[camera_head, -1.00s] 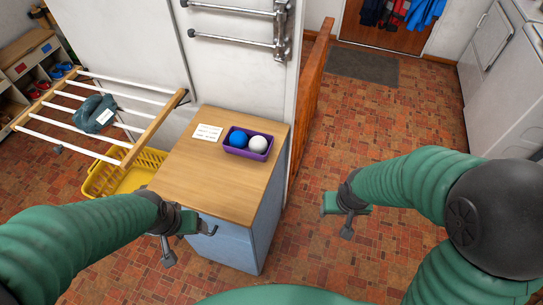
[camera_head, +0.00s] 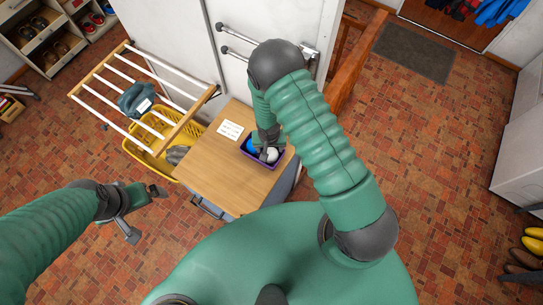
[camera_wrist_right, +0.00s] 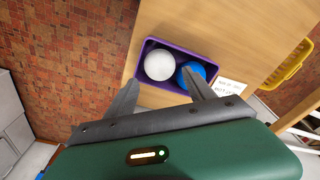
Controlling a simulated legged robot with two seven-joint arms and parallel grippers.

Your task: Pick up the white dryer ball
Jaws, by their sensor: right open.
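The white dryer ball (camera_head: 272,155) sits in a small purple tub (camera_head: 262,163) on the wooden cabinet top, beside a blue ball (camera_head: 251,147). My right gripper (camera_head: 265,148) is over the tub and partly hides both balls in the head view. In the right wrist view the white ball (camera_wrist_right: 158,65) lies just beyond the gap between the open, empty fingers (camera_wrist_right: 160,90). One finger overlaps the blue ball (camera_wrist_right: 190,74) in that view; I cannot tell if it touches. My left gripper (camera_head: 143,212) is open and empty, left of the cabinet.
A white note card (camera_head: 230,130) lies on the wooden top (camera_head: 215,170), left of the tub. A drying rack (camera_head: 110,92) holding a dark cloth and a yellow basket (camera_head: 146,148) stand at the left. The cabinet top's front part is clear.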

